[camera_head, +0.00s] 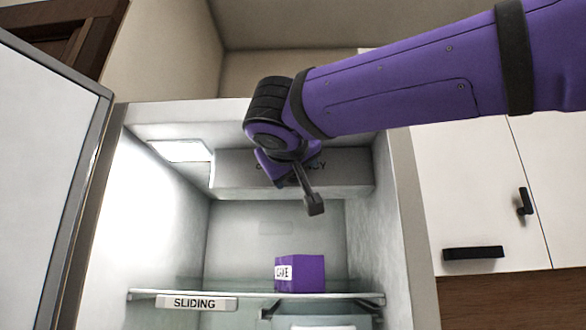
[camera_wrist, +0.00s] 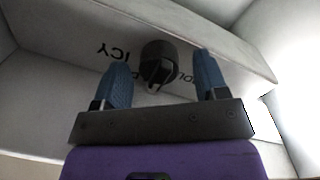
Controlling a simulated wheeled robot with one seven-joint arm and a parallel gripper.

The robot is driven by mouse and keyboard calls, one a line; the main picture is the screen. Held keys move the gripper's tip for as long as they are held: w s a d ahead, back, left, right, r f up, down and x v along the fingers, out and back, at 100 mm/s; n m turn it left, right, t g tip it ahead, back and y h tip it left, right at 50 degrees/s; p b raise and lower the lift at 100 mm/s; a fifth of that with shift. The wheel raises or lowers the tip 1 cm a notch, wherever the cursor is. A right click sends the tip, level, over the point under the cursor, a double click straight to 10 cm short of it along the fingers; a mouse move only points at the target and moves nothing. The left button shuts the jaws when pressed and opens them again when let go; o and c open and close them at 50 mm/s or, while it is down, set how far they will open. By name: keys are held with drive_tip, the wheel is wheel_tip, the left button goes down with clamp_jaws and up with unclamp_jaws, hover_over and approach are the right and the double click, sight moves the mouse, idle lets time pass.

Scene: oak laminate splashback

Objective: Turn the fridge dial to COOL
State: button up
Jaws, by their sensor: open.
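The fridge dial (camera_wrist: 159,64) is a dark round knob on the grey panel inside the fridge, seen in the wrist view. Lettering runs beside it, partly covered by the knob and my gripper; I cannot read the word COOL or tell the dial's setting. My gripper (camera_wrist: 163,80) is open, with one blue finger to each side of the dial in the picture. I cannot tell whether they touch it. In the head view my gripper (camera_head: 300,195) is in front of the control panel (camera_head: 235,172), and the dial is hidden behind my arm.
The fridge door (camera_head: 45,170) stands open at the left. A purple box labelled CAKE (camera_head: 305,273) sits on the glass shelf (camera_head: 150,294) below, which has a SLIDING label (camera_head: 197,303). White cabinets (camera_head: 465,190) stand at the right. A lamp (camera_head: 180,151) glows inside.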

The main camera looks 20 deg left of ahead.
drive_tip(key=shift+w, duration=0.25)
drive_tip(key=c, duration=0.9)
drive_tip(key=shift+c, duration=0.2)
drive_tip(key=n, duration=0.7)
drive_tip(key=shift+f, duration=0.1)
drive_tip(key=n, duration=0.7)
drive_tip(key=shift+y, duration=0.3)
drive_tip(key=shift+n, duration=0.3)
